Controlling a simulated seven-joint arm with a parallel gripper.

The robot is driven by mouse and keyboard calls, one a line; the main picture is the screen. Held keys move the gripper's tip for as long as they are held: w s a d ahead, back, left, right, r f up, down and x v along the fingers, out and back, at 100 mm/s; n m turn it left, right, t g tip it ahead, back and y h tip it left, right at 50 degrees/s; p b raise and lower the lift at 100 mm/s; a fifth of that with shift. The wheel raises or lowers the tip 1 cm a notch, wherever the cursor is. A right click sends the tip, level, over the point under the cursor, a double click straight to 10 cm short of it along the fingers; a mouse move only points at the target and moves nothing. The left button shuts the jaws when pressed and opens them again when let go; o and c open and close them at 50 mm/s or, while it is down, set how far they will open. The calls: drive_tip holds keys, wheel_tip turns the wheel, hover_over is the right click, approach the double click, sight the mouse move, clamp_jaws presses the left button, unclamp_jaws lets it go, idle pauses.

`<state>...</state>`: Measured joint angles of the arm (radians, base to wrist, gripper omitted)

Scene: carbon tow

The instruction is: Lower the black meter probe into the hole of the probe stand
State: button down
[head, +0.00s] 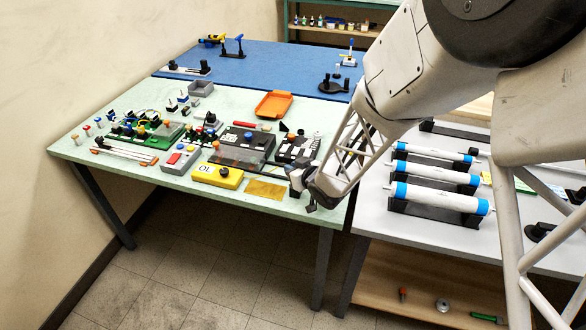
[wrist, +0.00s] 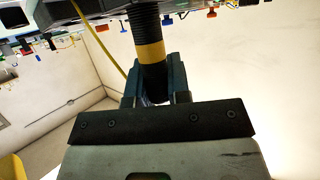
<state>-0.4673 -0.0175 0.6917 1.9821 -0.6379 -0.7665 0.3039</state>
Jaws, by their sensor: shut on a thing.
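My gripper (wrist: 153,72) is shut on a black, ribbed cylinder with a yellow band, which I take to be the black meter probe (wrist: 149,50). The probe stands between the two dark fingers in the wrist view, and its far end runs out of the top of the picture. In the head view my gripper (head: 308,190) hangs at the front right corner of the pale green bench, and the probe cannot be made out there. A yellow meter (head: 217,175) reading "OL" lies left of it. I cannot pick out the probe stand or its hole with certainty.
A brass-coloured plate (head: 266,190) lies close left of my gripper. Dark devices (head: 243,143) crowd the bench (head: 165,188) behind. White cylinders (head: 437,197) rest in black cradles on the table to the right. A thin yellow cable (wrist: 98,38) runs beside the probe in the wrist view.

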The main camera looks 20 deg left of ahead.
drive_tip(key=shift+f, duration=0.45)
drive_tip(key=c, duration=1)
unclamp_jaws()
drive_tip(key=shift+r, duration=0.1)
drive_tip(key=shift+r, duration=0.9)
drive_tip(key=s+d+r, duration=0.3)
drive_tip(key=s+d, duration=0.5)
drive_tip(key=s, duration=0.5)
drive_tip(key=shift+s+d, duration=0.25)
drive_tip(key=shift+s, duration=0.1)
